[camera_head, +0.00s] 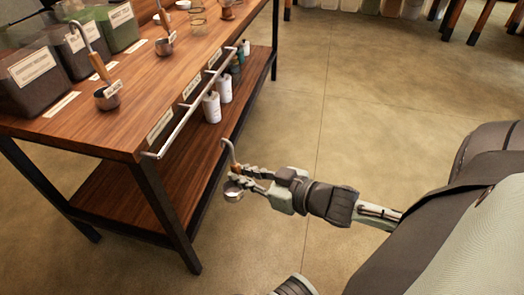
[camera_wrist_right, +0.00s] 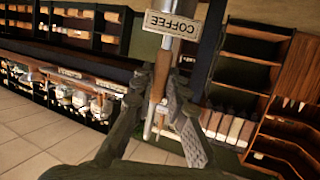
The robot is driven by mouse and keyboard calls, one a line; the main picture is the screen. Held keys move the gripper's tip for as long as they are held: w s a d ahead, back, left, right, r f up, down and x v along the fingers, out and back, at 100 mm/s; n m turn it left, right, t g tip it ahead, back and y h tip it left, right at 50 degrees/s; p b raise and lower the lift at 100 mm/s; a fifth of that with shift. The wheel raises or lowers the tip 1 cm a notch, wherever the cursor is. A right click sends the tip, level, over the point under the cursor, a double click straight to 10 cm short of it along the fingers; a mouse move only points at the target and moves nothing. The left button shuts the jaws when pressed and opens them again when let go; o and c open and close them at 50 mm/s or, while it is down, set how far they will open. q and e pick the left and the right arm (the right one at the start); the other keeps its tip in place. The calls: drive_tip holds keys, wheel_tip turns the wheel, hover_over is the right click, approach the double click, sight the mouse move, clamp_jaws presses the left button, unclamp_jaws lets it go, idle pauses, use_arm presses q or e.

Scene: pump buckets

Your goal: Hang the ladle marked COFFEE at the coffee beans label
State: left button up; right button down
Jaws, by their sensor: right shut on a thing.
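My right gripper (camera_head: 244,175) is shut on the COFFEE ladle and holds it in the air, to the right of the table's front side. The ladle's metal cup (camera_head: 233,191) hangs low and its curved hook (camera_head: 228,150) points up. In the right wrist view the fingers (camera_wrist_right: 158,88) close around the ladle's wooden handle (camera_wrist_right: 162,68), and its COFFEE tag (camera_wrist_right: 172,24) shows upside down. A metal rail (camera_head: 185,118) runs along the table front with several small labels, such as the nearest label (camera_head: 160,125). Their writing is too small to read. My left gripper is out of view.
The wooden table (camera_head: 130,130) carries bins, including a dark labelled bin (camera_head: 35,82), and other ladles, one standing nearby (camera_head: 107,97). White bottles (camera_head: 212,107) stand on the lower shelf. The floor (camera_head: 350,110) right of the table is clear.

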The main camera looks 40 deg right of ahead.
drive_tip(key=s+d+r+n+g+y, duration=0.2)
drive_tip(key=d+r+n+y, duration=0.2)
drive_tip(key=d+y, duration=0.1)
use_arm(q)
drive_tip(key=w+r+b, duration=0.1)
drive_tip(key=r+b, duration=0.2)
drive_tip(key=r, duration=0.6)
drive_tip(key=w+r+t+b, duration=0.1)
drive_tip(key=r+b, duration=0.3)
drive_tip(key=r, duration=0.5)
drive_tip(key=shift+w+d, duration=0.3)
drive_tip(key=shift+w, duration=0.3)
use_arm(e)
drive_tip(key=r+x, duration=0.1)
drive_tip(key=x, duration=1.5)
drive_tip(key=shift+w+a, duration=0.25)
drive_tip(key=shift+a, duration=0.2)
